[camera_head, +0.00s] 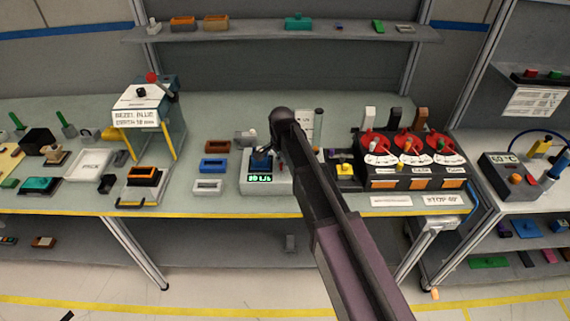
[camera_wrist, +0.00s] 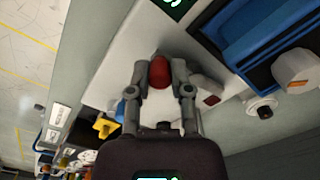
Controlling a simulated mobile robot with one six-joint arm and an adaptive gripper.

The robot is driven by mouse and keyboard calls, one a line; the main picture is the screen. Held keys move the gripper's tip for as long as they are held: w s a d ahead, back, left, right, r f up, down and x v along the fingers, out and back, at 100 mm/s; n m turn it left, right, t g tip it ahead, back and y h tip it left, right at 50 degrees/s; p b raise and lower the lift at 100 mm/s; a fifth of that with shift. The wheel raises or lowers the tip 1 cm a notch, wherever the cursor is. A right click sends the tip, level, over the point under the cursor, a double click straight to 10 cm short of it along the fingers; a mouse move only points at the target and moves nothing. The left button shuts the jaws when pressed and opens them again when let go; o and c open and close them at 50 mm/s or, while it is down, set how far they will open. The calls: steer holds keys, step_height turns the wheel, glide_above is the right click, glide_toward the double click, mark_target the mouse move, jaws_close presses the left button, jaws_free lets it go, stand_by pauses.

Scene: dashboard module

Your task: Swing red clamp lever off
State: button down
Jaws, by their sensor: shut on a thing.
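My gripper (camera_wrist: 160,82) is shut on the rounded red end of the clamp lever (camera_wrist: 160,71), which sits between its two grey fingertips in the wrist view. The lever stands over a pale fixture (camera_wrist: 118,83); the rest of the lever is hard to make out. A blue part (camera_wrist: 246,42) with a dark opening lies at the upper right of that view. In the head view, the pale fixture (camera_head: 277,186) with a green display (camera_head: 260,178) stands mid-bench, and my arm hides the gripper and the red end.
Blue and white frames (camera_head: 213,164) lie left of the fixture. A yellow-topped block (camera_head: 344,169) and a black rack with red dials (camera_head: 415,171) stand to its right. A bezel stand (camera_head: 137,117) with a red knob is at the left. A shelf (camera_head: 250,36) runs behind.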

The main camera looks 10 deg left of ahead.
steer(key=shift+s+a+m, duration=0.1)
steer(key=shift+a+m, duration=0.1)
steer(key=shift+m, duration=0.4)
steer(key=c, duration=0.5)
jaws_free()
steer(key=shift+c, duration=0.2)
steer(key=shift+d, duration=0.1)
